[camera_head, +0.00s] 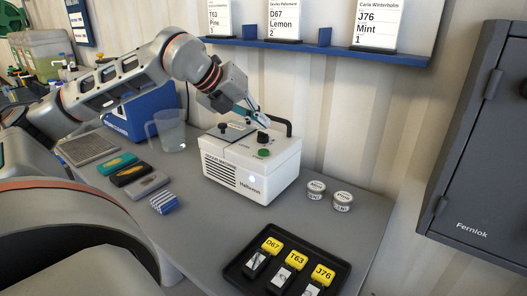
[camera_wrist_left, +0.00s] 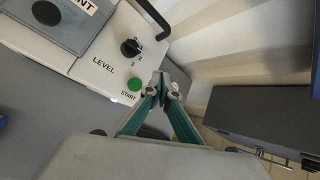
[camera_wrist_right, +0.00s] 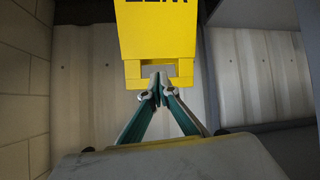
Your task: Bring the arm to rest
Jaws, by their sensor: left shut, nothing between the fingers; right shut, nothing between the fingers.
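My left gripper (camera_head: 254,112) hangs over the top of the white machine (camera_head: 245,172), near its black dial and green button. In the left wrist view the left gripper's fingertips (camera_wrist_left: 163,88) are together and empty, beside the black level dial (camera_wrist_left: 131,47) and the green start button (camera_wrist_left: 134,84). My right gripper (camera_wrist_right: 158,88) shows only in its wrist view. Its fingertips are together, just below or in front of the cut-out of a yellow tag-like thing (camera_wrist_right: 155,35). I cannot tell whether they touch it. Nothing is held in either gripper.
A black tray (camera_head: 236,267) with yellow key tags D67, T63 and J76 lies in front. A grey cabinet (camera_head: 478,150) hangs at right. Grey bench surface (camera_head: 215,230) is bare before the machine.

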